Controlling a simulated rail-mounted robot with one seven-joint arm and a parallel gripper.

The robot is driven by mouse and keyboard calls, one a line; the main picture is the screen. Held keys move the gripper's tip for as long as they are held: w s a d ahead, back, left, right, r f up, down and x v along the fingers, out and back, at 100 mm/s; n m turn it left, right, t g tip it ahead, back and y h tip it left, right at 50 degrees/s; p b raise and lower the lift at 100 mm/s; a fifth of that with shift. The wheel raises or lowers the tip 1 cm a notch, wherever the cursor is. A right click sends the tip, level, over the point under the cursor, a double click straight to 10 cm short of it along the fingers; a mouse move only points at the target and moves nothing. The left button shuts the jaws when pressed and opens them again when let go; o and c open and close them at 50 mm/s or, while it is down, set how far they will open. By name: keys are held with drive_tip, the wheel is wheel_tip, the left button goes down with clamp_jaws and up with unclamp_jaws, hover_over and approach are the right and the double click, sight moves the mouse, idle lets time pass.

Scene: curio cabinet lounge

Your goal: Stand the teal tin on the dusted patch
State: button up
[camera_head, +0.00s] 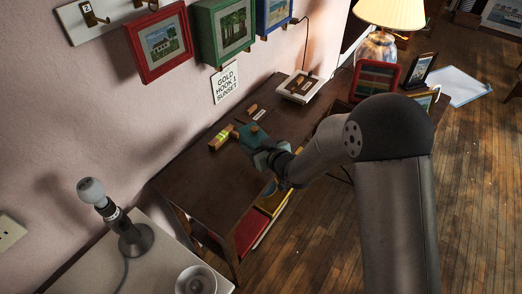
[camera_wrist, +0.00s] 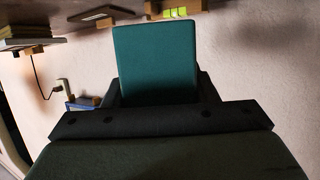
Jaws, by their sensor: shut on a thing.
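The teal tin (camera_head: 250,135) is in my gripper (camera_head: 266,148), above or at the dark brown table (camera_head: 188,182) near its wall side. In the wrist view, the tin (camera_wrist: 155,60) fills the space between the fingers of my gripper (camera_wrist: 156,92) and shows a flat teal face. I cannot tell whether the tin touches the table. I cannot make out the dusted patch; my arm hides part of the tabletop.
A white tray (camera_head: 299,86) is at the back. A red frame (camera_head: 375,80) and a lamp (camera_head: 388,18) stand farther right. The table's near-left end is clear.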

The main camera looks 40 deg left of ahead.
drive_tip(key=w+f, duration=0.1)
drive_tip(key=f, duration=0.1)
drive_tip(key=w+a+f, duration=0.1)
drive_tip(key=w+f, duration=0.1)
drive_tip(key=shift+p, duration=0.3)
drive_tip(key=shift+w+f, duration=0.15)
drive_tip(key=shift+f, duration=0.8)
drive_tip(key=shift+w+f, duration=0.1)
drive_tip(key=shift+f, duration=0.8)
drive_tip(key=shift+f, duration=0.15)
drive_tip(key=o, duration=1.2)
drive_tip(key=shift+c, duration=0.2)
